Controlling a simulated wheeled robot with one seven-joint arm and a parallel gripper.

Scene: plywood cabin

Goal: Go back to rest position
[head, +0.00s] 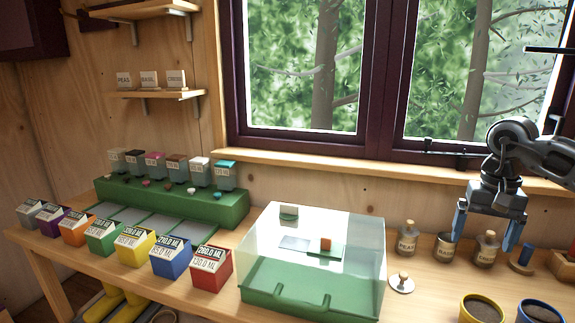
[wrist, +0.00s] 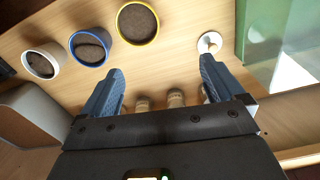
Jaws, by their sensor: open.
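My gripper (head: 487,228) hangs at the right in the head view, its blue fingers pointing down over the right part of the bench. The fingers are spread apart with nothing between them. In the wrist view my gripper (wrist: 162,88) also shows both blue fingers wide apart and empty. Small labelled jars, one reading PEAS (head: 407,240), one partly hidden behind a finger (head: 445,248) and one reading CRESS (head: 486,250), stand below and beside the fingers. Whether the fingertips touch any jar is hard to tell.
A clear-lidded green box (head: 312,275) stands mid-bench, with a round white knobbed piece (head: 402,283) beside it. Soil-filled pots (head: 482,309) are at the front right. Coloured cartons (head: 137,249) and a green stand (head: 170,205) fill the left. The window (head: 400,80) is behind.

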